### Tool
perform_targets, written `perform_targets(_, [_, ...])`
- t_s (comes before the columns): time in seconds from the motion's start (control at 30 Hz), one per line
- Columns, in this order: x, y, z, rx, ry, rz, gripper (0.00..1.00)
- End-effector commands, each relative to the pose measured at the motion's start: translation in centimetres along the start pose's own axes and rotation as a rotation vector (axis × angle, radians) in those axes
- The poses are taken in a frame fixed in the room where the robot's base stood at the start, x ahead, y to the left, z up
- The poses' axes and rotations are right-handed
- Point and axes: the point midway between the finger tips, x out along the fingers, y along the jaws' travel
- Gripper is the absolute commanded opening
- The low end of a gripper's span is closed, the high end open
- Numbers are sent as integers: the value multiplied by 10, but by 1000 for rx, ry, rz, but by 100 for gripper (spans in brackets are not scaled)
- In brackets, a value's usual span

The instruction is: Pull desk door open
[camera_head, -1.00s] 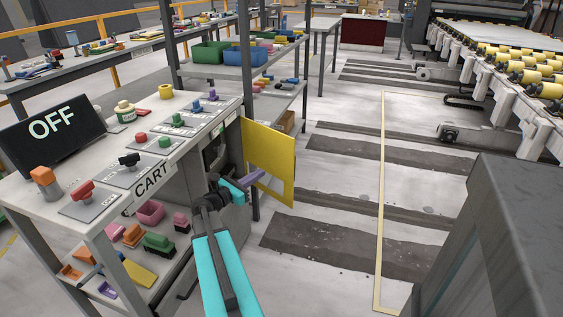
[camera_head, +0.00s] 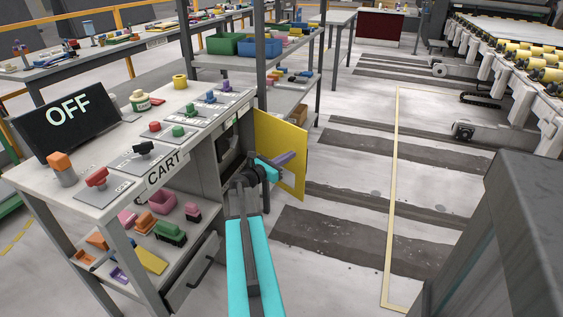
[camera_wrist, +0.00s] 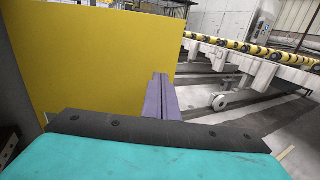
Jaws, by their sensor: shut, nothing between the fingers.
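The yellow desk door (camera_head: 284,127) stands swung out from the right end of the grey desk (camera_head: 205,165), with the dark compartment behind it partly showing. It also fills the left of the wrist view (camera_wrist: 90,60). My gripper (camera_head: 288,158) has purple fingers and is in front of the door's yellow face in the head view. In the wrist view its fingers (camera_wrist: 162,97) are together and empty, near the door's right edge. I cannot tell whether they touch the door.
The desk top holds several coloured buttons and an OFF screen (camera_head: 68,115). A lower drawer with a dark handle (camera_head: 200,272) is beside my arm. A shelf rack (camera_head: 220,62) stands behind the door. Striped floor to the right is mostly clear; a conveyor (camera_head: 510,60) stands beyond.

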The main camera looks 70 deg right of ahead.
Motion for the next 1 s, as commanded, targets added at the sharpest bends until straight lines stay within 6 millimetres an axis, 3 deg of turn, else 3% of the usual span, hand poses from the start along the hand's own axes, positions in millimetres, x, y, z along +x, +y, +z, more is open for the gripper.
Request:
perform_targets(0.1, [17,1,0,0,-1,-1,0])
perform_targets(0.3, [32,1,0,0,0,0,0])
perform_targets(1.0, [37,1,0,0,0,16,0])
